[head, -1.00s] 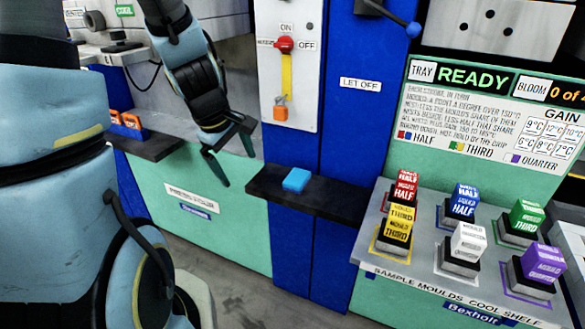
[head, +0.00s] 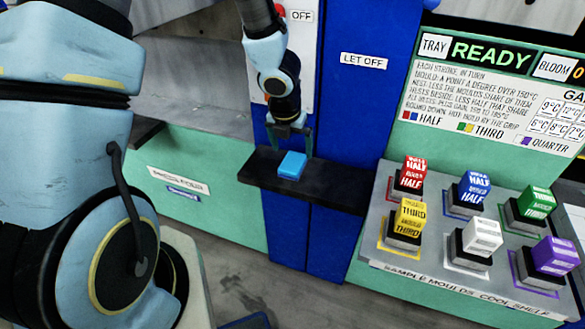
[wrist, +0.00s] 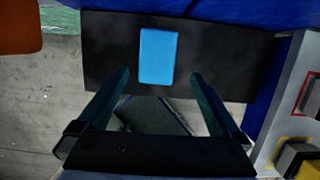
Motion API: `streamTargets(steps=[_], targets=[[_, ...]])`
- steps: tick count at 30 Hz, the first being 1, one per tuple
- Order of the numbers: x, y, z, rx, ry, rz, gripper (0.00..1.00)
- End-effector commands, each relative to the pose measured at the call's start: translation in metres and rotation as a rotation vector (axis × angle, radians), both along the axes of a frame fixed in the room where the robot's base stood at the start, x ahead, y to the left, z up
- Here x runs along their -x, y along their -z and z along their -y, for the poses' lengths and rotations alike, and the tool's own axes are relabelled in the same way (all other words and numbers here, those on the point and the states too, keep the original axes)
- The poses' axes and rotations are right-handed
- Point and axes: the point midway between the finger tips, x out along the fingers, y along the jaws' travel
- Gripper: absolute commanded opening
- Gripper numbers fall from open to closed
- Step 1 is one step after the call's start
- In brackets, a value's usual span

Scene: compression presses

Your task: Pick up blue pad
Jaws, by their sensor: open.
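The blue pad (head: 292,166) is a small light-blue block lying flat on a black shelf (head: 330,190) that juts from the blue press column. In the wrist view the blue pad (wrist: 157,55) lies beyond my fingertips, in line with the gap between them. My gripper (head: 291,143) points down above and just behind the pad in the head view. In the wrist view my gripper (wrist: 160,78) has its two fingers spread wide with nothing between them. The pad is not held.
At the right, a grey mould shelf (head: 372,225) carries several coloured moulds, including a yellow one (head: 408,225). A sign board reading READY (head: 490,95) stands above it. A green cabinet (head: 215,175) is left of the black shelf. Grey floor lies below.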

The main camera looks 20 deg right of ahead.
Motion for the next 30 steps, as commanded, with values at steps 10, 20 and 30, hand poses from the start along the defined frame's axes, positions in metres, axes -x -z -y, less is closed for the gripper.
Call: streamTargets(steps=[10, 20, 30], targets=[[-0.01, 0.035, 0.005, -0.001, 0.003, -0.001, 1.0], [-0.019, 0.062, 0.011, 0.001, 0.003, 0.002, 1.0], [-0.019, 0.062, 0.011, 0.001, 0.003, 0.001, 1.0]])
